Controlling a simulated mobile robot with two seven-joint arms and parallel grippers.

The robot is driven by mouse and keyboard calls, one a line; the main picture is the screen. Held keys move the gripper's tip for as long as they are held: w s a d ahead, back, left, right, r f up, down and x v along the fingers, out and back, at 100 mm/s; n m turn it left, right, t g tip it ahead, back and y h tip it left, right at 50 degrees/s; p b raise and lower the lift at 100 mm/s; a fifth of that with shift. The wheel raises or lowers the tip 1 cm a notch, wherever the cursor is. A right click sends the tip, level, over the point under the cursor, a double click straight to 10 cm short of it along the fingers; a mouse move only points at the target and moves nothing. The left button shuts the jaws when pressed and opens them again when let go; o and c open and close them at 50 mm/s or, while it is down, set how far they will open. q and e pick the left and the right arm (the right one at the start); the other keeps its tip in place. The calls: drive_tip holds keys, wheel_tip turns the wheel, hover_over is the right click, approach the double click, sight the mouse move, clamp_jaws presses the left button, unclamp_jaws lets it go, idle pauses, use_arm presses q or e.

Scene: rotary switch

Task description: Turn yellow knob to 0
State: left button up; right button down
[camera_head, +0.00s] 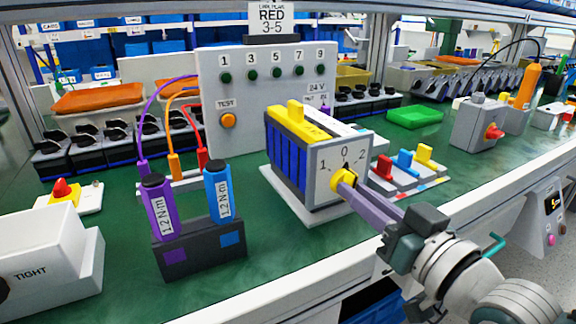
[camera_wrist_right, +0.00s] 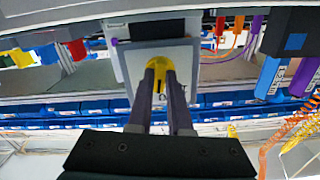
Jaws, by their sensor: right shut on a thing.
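The yellow knob (camera_head: 341,180) sits on the grey front face of a switch box (camera_head: 322,172) marked 1, 0 and 2, with 0 at the top. My right gripper (camera_head: 350,186) reaches in from the lower right and is shut on the knob. In the right wrist view the fingers (camera_wrist_right: 163,78) lie on both sides of the yellow knob (camera_wrist_right: 160,92), which shows a dark mark on its face. The fingers partly cover the knob, so I cannot tell exactly which number it points to. My left gripper is not in view.
A holder (camera_head: 200,252) with a purple and a blue screwdriver stands left of the box. A grey panel (camera_head: 213,75) with numbered buttons is behind. A block with red, blue and yellow levers (camera_head: 404,160) is to the right. Green bench shows between them.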

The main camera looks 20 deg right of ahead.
drive_tip(key=shift+n, duration=0.9)
drive_tip(key=c, duration=0.8)
unclamp_jaws()
drive_tip(key=shift+c, duration=0.2)
drive_tip(key=shift+s+d+p, duration=0.1)
drive_tip(key=shift+s+p, duration=0.2)
drive_tip(key=shift+s, duration=0.05)
drive_tip(key=s+d+p, duration=0.1)
drive_tip(key=s, duration=0.8)
drive_tip(key=shift+p, duration=0.3)
